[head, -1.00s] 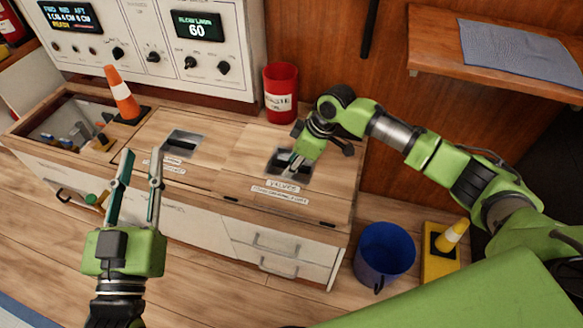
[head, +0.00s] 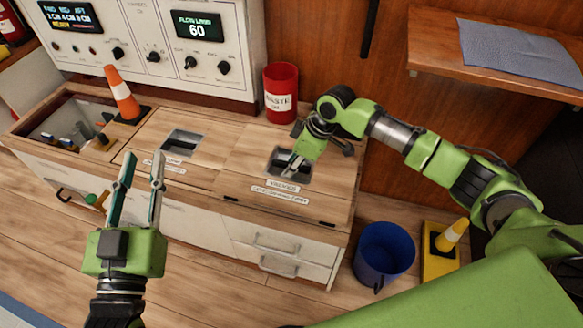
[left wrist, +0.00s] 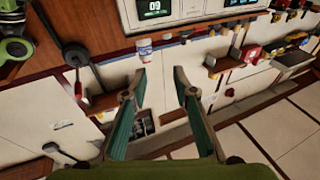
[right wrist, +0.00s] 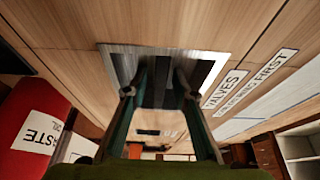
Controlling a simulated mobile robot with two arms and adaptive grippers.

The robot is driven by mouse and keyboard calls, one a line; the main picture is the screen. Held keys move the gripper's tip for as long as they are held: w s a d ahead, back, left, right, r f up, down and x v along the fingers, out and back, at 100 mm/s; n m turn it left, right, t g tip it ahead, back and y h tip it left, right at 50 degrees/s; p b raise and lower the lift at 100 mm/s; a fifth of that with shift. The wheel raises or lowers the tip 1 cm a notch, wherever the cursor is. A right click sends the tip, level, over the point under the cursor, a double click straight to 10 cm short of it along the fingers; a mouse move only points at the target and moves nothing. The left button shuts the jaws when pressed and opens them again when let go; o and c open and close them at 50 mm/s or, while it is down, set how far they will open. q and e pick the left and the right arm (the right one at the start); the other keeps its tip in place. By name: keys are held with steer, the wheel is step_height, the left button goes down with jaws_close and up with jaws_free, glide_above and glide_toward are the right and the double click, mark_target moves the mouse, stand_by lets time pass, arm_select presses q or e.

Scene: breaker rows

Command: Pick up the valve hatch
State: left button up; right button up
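The valve hatch (head: 236,176) is a wooden panel in the counter top, with a "VALVES" label and a metal-framed recessed pull (head: 278,156). It lies flush with the counter. My right gripper (head: 294,164) points down into this recess. Whether the tips touch the pull is hidden. My left gripper (head: 141,169) is open and empty in front of the counter. Its spread fingers also show in the left wrist view (left wrist: 160,72).
A second hatch with a recessed pull (head: 181,141) lies to the left, then an open compartment (head: 70,118) with an orange cone (head: 122,94) beside it. A red waste bin (head: 281,93) stands behind the valve hatch. A blue bucket (head: 385,253) stands on the floor at right.

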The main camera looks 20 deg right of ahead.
jaws_close()
steer(key=shift+w+r, duration=0.15)
